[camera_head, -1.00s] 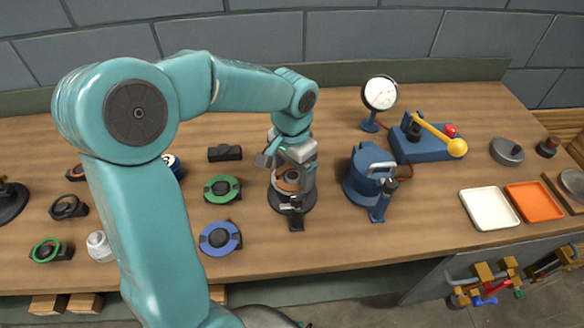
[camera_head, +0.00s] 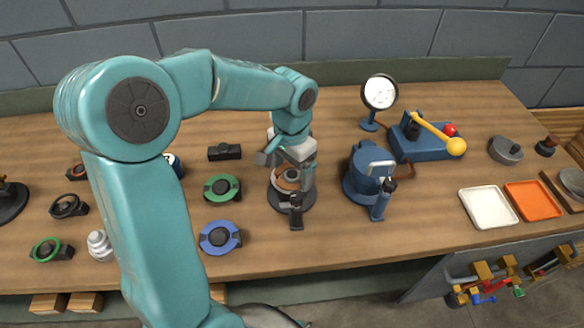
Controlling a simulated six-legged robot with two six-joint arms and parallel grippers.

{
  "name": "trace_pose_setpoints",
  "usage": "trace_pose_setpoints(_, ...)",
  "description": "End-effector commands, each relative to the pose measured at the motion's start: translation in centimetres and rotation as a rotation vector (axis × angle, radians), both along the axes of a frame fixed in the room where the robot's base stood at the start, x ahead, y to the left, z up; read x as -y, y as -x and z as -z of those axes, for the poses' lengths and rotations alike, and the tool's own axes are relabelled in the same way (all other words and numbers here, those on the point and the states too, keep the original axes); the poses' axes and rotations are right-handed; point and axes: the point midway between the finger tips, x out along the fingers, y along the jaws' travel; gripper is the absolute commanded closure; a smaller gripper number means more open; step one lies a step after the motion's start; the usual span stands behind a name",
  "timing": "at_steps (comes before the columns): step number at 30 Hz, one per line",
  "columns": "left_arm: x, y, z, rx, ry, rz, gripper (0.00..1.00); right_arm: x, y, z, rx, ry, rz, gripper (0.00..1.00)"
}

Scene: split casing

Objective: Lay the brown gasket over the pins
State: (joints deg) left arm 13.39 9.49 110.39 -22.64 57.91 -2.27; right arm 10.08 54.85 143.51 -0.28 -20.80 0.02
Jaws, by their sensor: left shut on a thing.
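My left gripper (camera_head: 293,172) points down over a round dark casing base (camera_head: 279,204) in the middle of the bench. It is shut on the brown gasket (camera_head: 284,181), of which a tan-brown curve shows between and beside the fingers. The gasket is at or just above the casing; I cannot tell whether it touches. The pins are hidden by the gripper and gasket. My right gripper is not in view.
A blue fixture (camera_head: 361,178) stands close to the right of the casing. Green-ringed (camera_head: 222,188) and blue-ringed (camera_head: 220,237) parts lie to the left. A gauge (camera_head: 380,92) and a blue lever press (camera_head: 428,147) stand at the back right. White (camera_head: 489,208) and orange (camera_head: 533,202) trays lie further right.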

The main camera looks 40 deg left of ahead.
Motion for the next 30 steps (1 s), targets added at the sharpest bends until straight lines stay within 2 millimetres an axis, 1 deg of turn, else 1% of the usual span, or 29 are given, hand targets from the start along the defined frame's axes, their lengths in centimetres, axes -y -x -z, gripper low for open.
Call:
trace_pose_setpoints(1,-0.4,-0.4,-0.3,0.014,-0.008,-0.002,0.41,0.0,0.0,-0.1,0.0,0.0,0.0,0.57)
trace_pose_setpoints(11,-0.5,-0.5,-0.3,0.017,-0.01,-0.001,0.41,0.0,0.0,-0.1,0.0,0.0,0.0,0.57)
trace_pose_setpoints(12,-0.5,-0.5,-0.3,0.017,-0.01,-0.001,0.03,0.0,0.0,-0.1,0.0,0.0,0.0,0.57)
trace_pose_setpoints(13,-0.5,-0.5,-0.3,0.017,-0.01,-0.001,0.0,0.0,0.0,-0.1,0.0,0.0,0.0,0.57)
trace_pose_setpoints(20,-0.5,-0.5,-0.5,0.018,-0.01,-0.001,0.0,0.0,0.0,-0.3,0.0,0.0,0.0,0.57)
trace_pose_setpoints(23,-0.5,-0.5,-1.2,0.018,-0.01,-0.001,0.0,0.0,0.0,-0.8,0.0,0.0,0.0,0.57)
trace_pose_setpoints(30,-0.5,-0.5,-3.5,0.02,-0.01,-0.001,0.0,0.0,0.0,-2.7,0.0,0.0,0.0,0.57)
